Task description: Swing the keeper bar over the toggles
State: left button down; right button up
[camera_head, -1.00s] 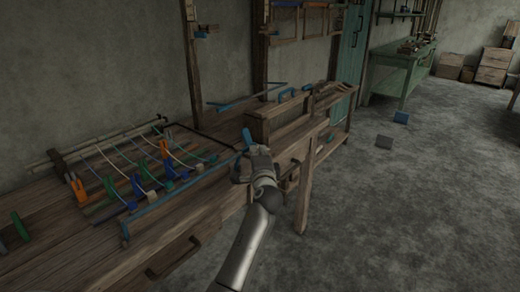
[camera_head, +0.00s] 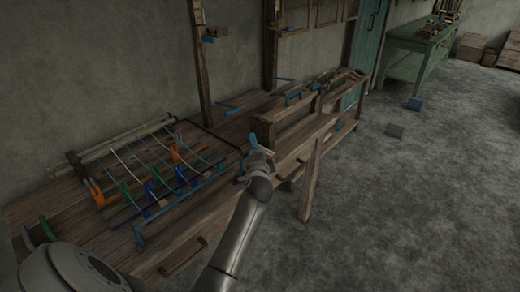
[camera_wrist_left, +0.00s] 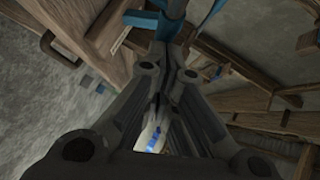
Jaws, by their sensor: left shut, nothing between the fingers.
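The keeper bar (camera_head: 185,201), a thin blue rod, lies along the front edge of the loom frame in the head view. The toggles stand behind it: orange (camera_head: 96,192), green (camera_head: 126,193) and blue (camera_head: 151,190) levers, with more of them further right. My left gripper (camera_head: 254,153) is shut and empty by the bar's right end, at an upright blue piece (camera_head: 253,140). In the left wrist view the shut fingertips (camera_wrist_left: 166,45) are close to a blue part (camera_wrist_left: 172,9); contact is unclear. My right gripper is out of view.
The wooden bench (camera_head: 135,262) has a drawer handle (camera_head: 183,257) at its front. A raised wooden beam (camera_head: 290,135) stands behind my left gripper.

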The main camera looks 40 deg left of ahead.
pick_arm(q)
jog(key=shift+w+a+r+n+g+h+p, duration=0.1)
jog(key=shift+a+r+n+g+h+p, duration=0.4)
jog(key=shift+p, duration=1.35)
jog(key=shift+a+r+n+t+h+p, duration=0.1)
jog(key=shift+a+n+h+p, duration=0.2)
jog(key=shift+a+h+p, duration=1)
jog(key=shift+w+a+r+n+g+y+p, duration=0.1)
jog(key=shift+a+r+n+g+y+p, duration=0.2)
jog(key=shift+p, duration=2.1)
jog(key=shift+a+f, duration=0.15)
jog(key=shift+a, duration=0.15)
jog(key=shift+a+f, duration=0.25)
jog(key=shift+a, duration=0.85)
